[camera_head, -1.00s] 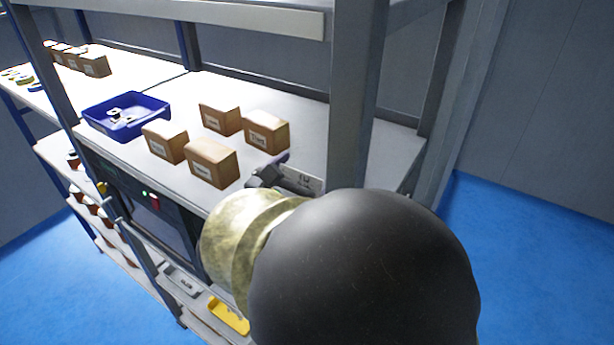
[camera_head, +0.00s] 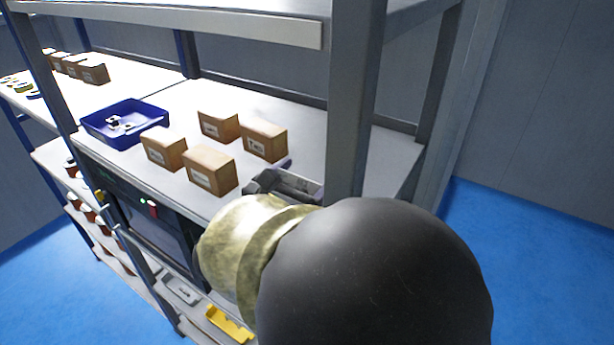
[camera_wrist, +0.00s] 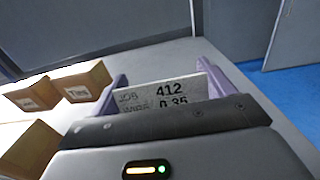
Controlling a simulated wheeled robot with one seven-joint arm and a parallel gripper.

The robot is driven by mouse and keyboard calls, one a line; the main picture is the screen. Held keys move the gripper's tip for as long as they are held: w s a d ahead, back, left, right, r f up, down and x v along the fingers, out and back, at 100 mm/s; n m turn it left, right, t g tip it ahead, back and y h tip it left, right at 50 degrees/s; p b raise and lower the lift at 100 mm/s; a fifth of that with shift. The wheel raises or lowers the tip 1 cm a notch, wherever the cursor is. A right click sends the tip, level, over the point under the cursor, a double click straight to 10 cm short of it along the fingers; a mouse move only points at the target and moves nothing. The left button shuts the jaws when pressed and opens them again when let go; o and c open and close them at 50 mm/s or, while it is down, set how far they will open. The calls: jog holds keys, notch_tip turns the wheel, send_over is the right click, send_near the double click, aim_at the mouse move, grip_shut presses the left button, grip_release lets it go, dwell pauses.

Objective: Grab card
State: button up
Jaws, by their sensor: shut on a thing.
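The card (camera_wrist: 160,94) is a pale grey plate with dark print that reads "JOB 412" and "WIRE 0.35"; its lower part is hidden behind my gripper's body in the wrist view. My gripper (camera_wrist: 163,82) has purple fingers at both ends of the card and is shut on it. In the head view my gripper (camera_head: 287,174) is above the right end of the shelf, to the right of the boxes, and is partly hidden by my arm. The card is hard to make out there.
Several brown boxes (camera_head: 210,170) stand on the shelf (camera_head: 185,97) just left of my gripper. A blue tray (camera_head: 100,130) with small parts is farther left. A grey upright post (camera_head: 352,110) stands close to my arm on the right, with an upper shelf above.

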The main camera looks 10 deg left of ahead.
notch_tip(320, 180, up, 10)
jog(key=b, duration=0.1)
jog(key=shift+f, duration=0.25)
dwell(0.4)
